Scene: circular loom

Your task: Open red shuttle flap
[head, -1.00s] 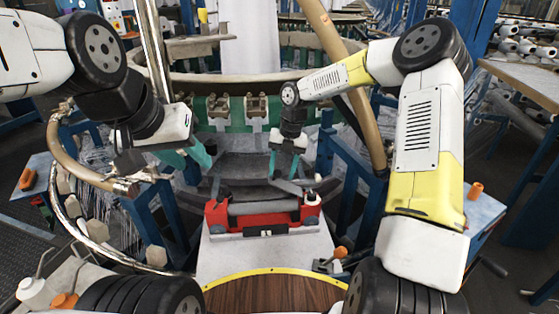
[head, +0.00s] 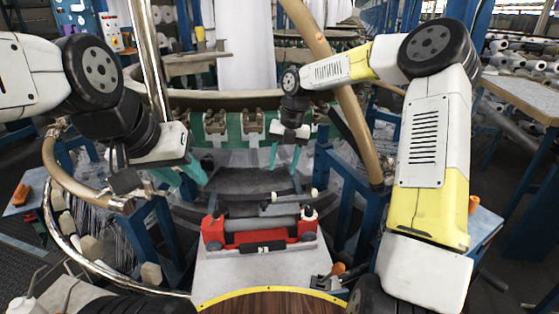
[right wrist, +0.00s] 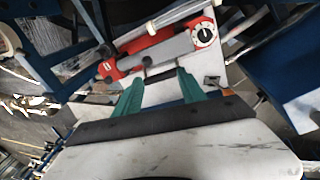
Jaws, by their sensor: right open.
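The red shuttle (head: 258,240) lies across a light grey plate in the lower middle of the head view. A grey roller fills its middle. A thin bar with pale ends (head: 289,197) stands raised behind its right part; it looks like the flap, tilted up. In the right wrist view the shuttle (right wrist: 130,52) and bar (right wrist: 180,14) lie beyond the fingertips. My right gripper (head: 285,165) is open and empty, above and behind the shuttle, apart from it. My left gripper (head: 182,180) is to the left, clear of the shuttle, its fingers apart with nothing visible between them.
The curved loom ring (head: 228,97) with several clamps stands behind the shuttle. A tan pole (head: 345,95) slants down at the right. A curved tan tube (head: 62,175) lies near my left arm. A blue side table (head: 484,225) stands at right.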

